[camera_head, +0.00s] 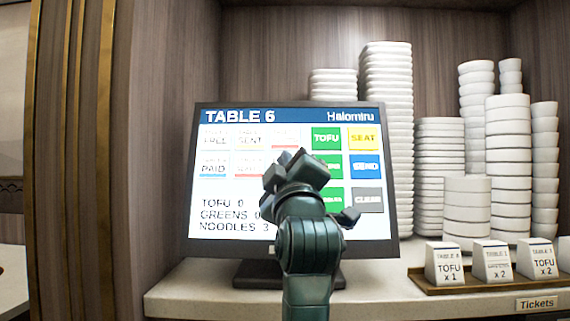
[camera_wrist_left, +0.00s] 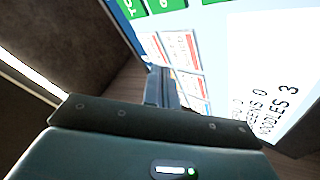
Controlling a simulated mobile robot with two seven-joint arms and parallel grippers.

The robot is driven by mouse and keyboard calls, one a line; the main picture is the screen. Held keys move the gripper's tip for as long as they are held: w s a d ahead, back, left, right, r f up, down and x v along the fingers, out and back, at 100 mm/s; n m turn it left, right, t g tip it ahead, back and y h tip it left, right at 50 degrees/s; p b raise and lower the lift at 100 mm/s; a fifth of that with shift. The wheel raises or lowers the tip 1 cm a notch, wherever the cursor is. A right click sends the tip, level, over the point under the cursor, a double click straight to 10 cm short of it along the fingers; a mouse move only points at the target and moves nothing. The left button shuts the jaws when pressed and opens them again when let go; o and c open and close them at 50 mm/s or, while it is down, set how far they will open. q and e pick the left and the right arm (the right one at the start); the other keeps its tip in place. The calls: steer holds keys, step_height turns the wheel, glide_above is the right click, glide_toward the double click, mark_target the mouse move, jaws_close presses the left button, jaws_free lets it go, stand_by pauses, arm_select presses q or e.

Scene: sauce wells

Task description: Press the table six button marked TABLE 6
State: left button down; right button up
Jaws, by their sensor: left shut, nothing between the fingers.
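A touchscreen (camera_head: 215,190) stands on the counter with the header TABLE 6. Two rows of pale table buttons fill its left side; their small labels are mostly too blurred to read. The lower row shows a blue-underlined PAID button (camera_head: 214,165) and a red-underlined button (camera_head: 249,164). My left gripper (camera_head: 290,158) is shut and empty in front of the screen, covering the right end of that row, so I cannot tell which button is TABLE 6. In the left wrist view its fingers (camera_wrist_left: 161,88) overlap the pale buttons (camera_wrist_left: 187,55); contact cannot be told. My right gripper is not in view.
Green TOFU (camera_head: 326,139), yellow SEAT (camera_head: 364,139), blue SEND (camera_head: 365,167) and grey CLEAR (camera_head: 368,199) buttons lie right of the table buttons. Stacks of white dishes (camera_head: 386,130) stand behind and right. A ticket tray (camera_head: 430,284) holds three tickets at right.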

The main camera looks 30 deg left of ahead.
arm_select(q)
steer(key=s+d, duration=0.1)
steer(key=s+r+p, duration=0.1)
steer(key=shift+s+d, duration=0.35)
steer(key=shift+s, duration=0.05)
stand_by(0.6)
